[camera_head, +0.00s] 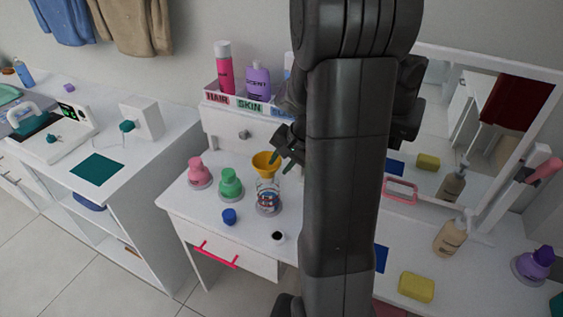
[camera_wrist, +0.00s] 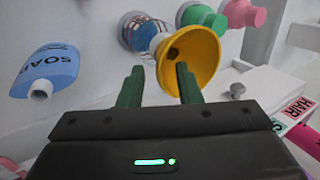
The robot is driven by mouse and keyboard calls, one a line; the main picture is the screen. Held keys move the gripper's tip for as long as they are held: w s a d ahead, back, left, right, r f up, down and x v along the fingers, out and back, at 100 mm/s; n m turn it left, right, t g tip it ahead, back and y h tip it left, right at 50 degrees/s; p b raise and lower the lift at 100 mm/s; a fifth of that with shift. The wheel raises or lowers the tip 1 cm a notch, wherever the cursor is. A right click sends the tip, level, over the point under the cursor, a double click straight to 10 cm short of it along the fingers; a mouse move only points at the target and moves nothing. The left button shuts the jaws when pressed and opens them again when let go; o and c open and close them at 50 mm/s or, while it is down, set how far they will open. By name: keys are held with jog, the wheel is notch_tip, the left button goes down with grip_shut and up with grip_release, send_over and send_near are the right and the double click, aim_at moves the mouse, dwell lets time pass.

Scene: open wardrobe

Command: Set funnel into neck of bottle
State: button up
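A yellow funnel (camera_head: 264,160) stands wide end up over a clear bottle (camera_head: 268,192) with coloured contents, and its spout appears to be at the bottle's neck. How deep the spout sits is hidden. In the wrist view the funnel (camera_wrist: 203,62) shows its open mouth towards me, with the bottle (camera_wrist: 146,40) behind it. My gripper (camera_head: 281,158) is just right of the funnel. In the wrist view my gripper (camera_wrist: 158,86) has its two green fingers apart, with nothing clearly held between them; the right fingertip overlaps the funnel's rim.
Left of the bottle stand a green bottle (camera_head: 230,184) and a pink bottle (camera_head: 199,174). A blue cap (camera_head: 229,216) and a black-topped cap (camera_head: 278,237) lie in front. Behind is a labelled organiser (camera_head: 225,112) with upright bottles. A mirror (camera_head: 437,135) stands at right.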

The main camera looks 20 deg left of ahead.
jog(key=v, duration=1.4)
jog(key=shift+a+f, duration=0.1)
jog(key=x, duration=1.3)
jog(key=shift+p, duration=0.3)
jog(key=shift+a+f, duration=0.1)
jog(key=shift+f, duration=0.1)
